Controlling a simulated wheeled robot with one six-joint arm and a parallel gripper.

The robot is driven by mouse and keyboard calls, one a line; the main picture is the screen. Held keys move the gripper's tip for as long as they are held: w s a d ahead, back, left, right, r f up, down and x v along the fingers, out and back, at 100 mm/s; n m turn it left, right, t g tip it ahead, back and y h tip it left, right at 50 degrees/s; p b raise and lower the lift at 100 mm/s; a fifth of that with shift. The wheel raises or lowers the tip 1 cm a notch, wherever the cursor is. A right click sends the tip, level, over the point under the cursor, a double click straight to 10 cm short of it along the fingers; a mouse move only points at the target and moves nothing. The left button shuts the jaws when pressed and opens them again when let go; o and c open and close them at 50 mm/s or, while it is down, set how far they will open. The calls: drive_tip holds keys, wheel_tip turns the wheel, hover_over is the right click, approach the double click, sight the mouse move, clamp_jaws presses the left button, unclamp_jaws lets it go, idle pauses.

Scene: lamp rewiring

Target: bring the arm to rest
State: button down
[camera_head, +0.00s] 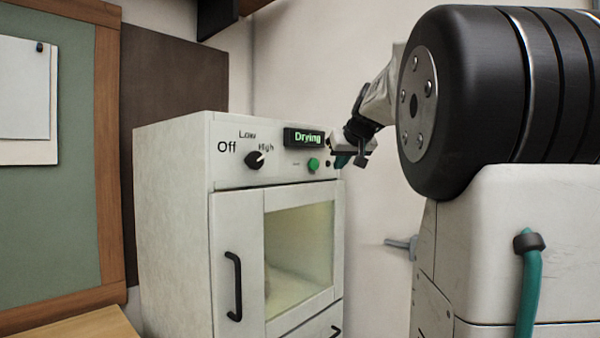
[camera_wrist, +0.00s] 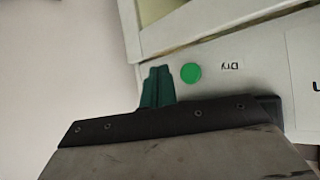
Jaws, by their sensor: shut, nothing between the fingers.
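My gripper (camera_head: 342,160) is at the upper right front of a white drying cabinet (camera_head: 170,220), close to its control panel. In the wrist view my gripper's green fingers (camera_wrist: 157,88) are together with nothing between them. They point at the panel beside a round green button (camera_wrist: 190,73) with a small label. The button also shows in the head view (camera_head: 313,164), just left of my gripper. I cannot tell whether the fingers touch the panel.
The cabinet's display (camera_head: 304,138) reads "Drying" and its knob (camera_head: 255,160) points toward High. The windowed door (camera_head: 300,255) with a black handle (camera_head: 234,286) is closed. A framed green board (camera_head: 55,210) hangs at the left. Wall shows right of the cabinet.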

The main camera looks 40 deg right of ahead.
drive_tip(key=s+a+f+g+y, duration=0.2)
drive_tip(key=s+a+f+g, duration=0.15)
drive_tip(key=a+f, duration=0.55)
drive_tip(key=s+a+f+g+y, duration=0.2)
drive_tip(key=s+a+f, duration=0.2)
drive_tip(key=a+f, duration=0.55)
drive_tip(key=s+a+f+n+g, duration=0.1)
drive_tip(key=s+a+f+n, duration=0.1)
drive_tip(key=s+a+f, duration=0.4)
drive_tip(key=s+a+f+n+g+y, duration=0.1)
drive_tip(key=s+a+f+n+g, duration=0.1)
drive_tip(key=s+a+f, duration=0.4)
drive_tip(key=s+a+n, duration=0.1)
drive_tip(key=s+a, duration=0.3)
drive_tip(key=a, duration=0.4)
drive_tip(key=shift+s+f, duration=0.3)
drive_tip(key=shift+s, duration=0.15)
